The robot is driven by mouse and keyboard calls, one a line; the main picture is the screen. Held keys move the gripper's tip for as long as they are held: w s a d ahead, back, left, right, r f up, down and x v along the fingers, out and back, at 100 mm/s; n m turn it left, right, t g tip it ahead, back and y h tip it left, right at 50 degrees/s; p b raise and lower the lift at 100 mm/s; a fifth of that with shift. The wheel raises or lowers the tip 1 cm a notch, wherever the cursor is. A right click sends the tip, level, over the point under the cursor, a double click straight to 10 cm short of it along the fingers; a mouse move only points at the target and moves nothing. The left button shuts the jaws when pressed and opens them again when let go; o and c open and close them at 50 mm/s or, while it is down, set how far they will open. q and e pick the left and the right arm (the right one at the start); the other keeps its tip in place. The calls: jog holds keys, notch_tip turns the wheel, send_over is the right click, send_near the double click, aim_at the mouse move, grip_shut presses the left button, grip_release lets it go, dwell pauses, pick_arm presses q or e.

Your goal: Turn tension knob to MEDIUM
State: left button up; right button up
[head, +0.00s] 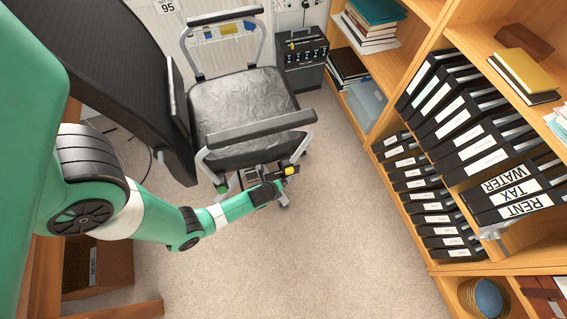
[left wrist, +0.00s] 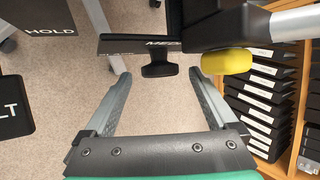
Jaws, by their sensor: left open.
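The tension knob (left wrist: 160,70) is a small black T-shaped knob in the left wrist view. It hangs below a dark label plate (left wrist: 125,46) on the underside of the chair (head: 245,110). Part of a word starting "ME" shows on the plate above the knob; the rest is hidden. My left gripper (left wrist: 159,76) is open, with one finger on each side of the knob in the picture and a visible gap to both. I cannot tell whether the fingertips reach the knob's depth. In the head view my left gripper (head: 279,183) is under the chair's front edge. My right gripper is not in view.
A yellow-tipped lever (left wrist: 227,62) sits just right of the knob. A black "HOLD" plate (left wrist: 48,16) is at upper left. Shelves with binders (head: 480,130) stand at the right, and a small dark cabinet (head: 303,60) behind the chair. The carpet between chair and shelves is clear.

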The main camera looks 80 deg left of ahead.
pick_arm(q)
jog(key=shift+b+x, duration=0.45)
jog(key=shift+x, duration=0.75)
jog(key=c, duration=1.3)
